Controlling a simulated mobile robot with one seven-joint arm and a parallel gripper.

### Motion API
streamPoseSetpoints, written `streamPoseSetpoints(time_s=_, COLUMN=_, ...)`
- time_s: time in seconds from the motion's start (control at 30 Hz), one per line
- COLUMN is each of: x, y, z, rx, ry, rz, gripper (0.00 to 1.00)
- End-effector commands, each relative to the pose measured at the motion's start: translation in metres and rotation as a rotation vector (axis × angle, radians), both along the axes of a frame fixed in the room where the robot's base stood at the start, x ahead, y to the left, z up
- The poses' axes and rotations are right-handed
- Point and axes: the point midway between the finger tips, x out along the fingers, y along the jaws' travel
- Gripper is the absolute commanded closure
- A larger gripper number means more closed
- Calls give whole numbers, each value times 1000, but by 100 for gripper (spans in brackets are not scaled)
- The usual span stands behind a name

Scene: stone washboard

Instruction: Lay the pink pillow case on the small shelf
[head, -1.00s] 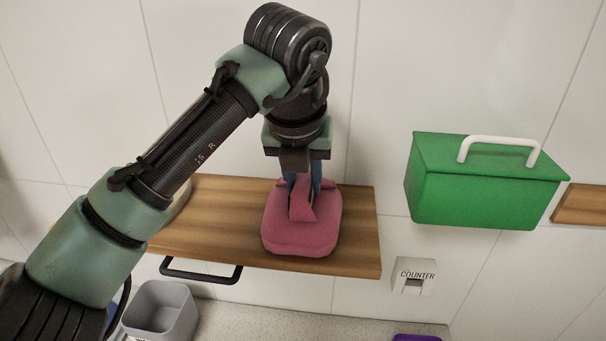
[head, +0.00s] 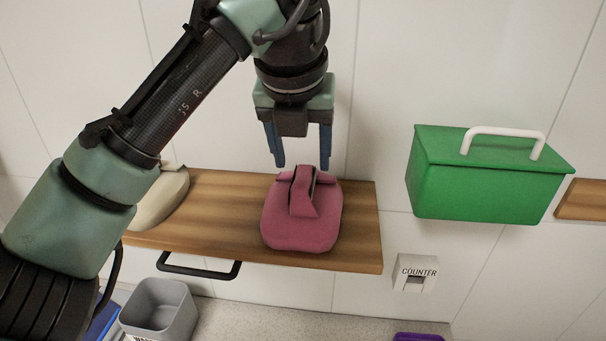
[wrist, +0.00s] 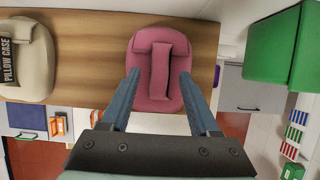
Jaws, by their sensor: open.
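The pink pillow case (head: 306,225) lies on the wooden small shelf (head: 230,225), toward its right end. A raised strap-like fold runs across its top. It also shows in the wrist view (wrist: 160,88), on the bare wood of the shelf (wrist: 90,60). My gripper (head: 303,162) is open and empty, just above and slightly behind the pillow case in the head view. In the wrist view its two blue fingers (wrist: 163,75) reach out on either side of the pillow case, with nothing between them held.
A cream pillow case (head: 160,200) with a printed label (wrist: 30,65) lies on the left of the shelf. A green box (head: 485,180) with a white handle is at the right. A grey bin (head: 158,312) stands below. A black rail (head: 200,270) hangs under the shelf's front edge.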

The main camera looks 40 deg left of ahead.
Motion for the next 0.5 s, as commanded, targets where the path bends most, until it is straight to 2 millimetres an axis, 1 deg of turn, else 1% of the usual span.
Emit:
streamPoseSetpoints(time_s=0.1, x=-9, y=-5, z=25, rx=6, ry=-3, rz=2, gripper=38)
streamPoseSetpoints(time_s=0.2, x=-17, y=-9, z=43, rx=4, ry=-2, rz=1, gripper=38)
streamPoseSetpoints(time_s=0.3, x=-21, y=-11, z=55, rx=4, ry=0, rz=3, gripper=38)
streamPoseSetpoints(time_s=0.5, x=-25, y=-14, z=67, rx=1, ry=1, rz=2, gripper=38)
